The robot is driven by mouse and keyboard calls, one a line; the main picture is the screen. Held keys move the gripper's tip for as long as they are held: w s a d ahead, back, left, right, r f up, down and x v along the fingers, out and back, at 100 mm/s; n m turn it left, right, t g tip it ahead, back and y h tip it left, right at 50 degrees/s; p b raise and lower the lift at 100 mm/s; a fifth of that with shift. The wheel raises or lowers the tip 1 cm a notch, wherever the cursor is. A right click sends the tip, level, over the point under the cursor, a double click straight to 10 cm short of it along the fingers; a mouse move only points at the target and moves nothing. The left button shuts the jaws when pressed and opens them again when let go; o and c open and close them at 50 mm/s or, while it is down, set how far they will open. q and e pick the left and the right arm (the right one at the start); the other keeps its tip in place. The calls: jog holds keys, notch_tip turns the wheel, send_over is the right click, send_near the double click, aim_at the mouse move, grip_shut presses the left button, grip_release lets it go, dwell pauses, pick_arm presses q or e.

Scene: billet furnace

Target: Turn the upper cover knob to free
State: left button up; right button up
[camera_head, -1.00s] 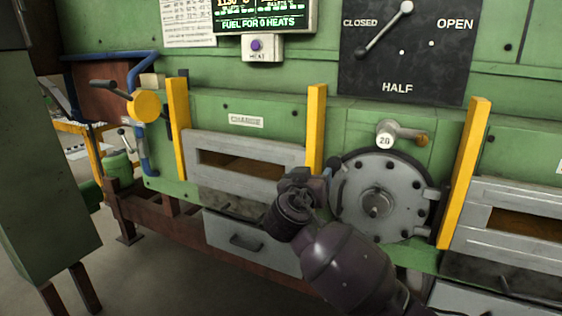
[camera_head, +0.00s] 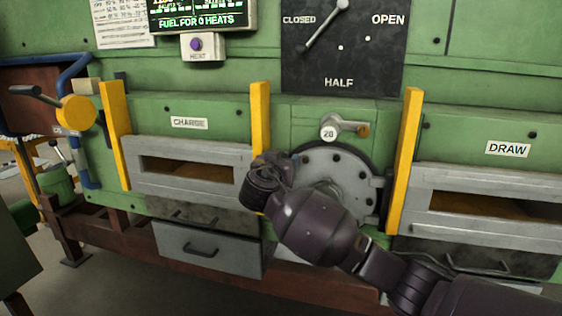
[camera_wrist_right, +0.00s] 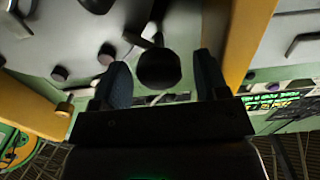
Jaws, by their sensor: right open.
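The round grey bolted cover (camera_head: 340,166) sits on the green furnace front, partly hidden by my right arm. My right gripper (camera_head: 270,163) is at the cover's upper left edge, beside a yellow post. In the right wrist view a dark round knob (camera_wrist_right: 158,68) shows in front of the grey cover (camera_wrist_right: 70,35). My right gripper (camera_wrist_right: 161,82) is open, with one finger on each side of that knob. I cannot tell whether the fingers touch it. In the head view the knob is hidden behind the gripper. My left gripper is not in view.
Yellow posts stand left (camera_head: 260,130) and right (camera_head: 405,160) of the cover. A lever with a "20" tag (camera_head: 330,132) is above it. The charge opening (camera_head: 190,168) is to the left and the draw opening (camera_head: 490,203) to the right. A grey drawer (camera_head: 208,250) is below left.

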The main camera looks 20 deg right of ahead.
jog(key=shift+w+d, duration=0.25)
jog(key=shift+w, duration=0.1)
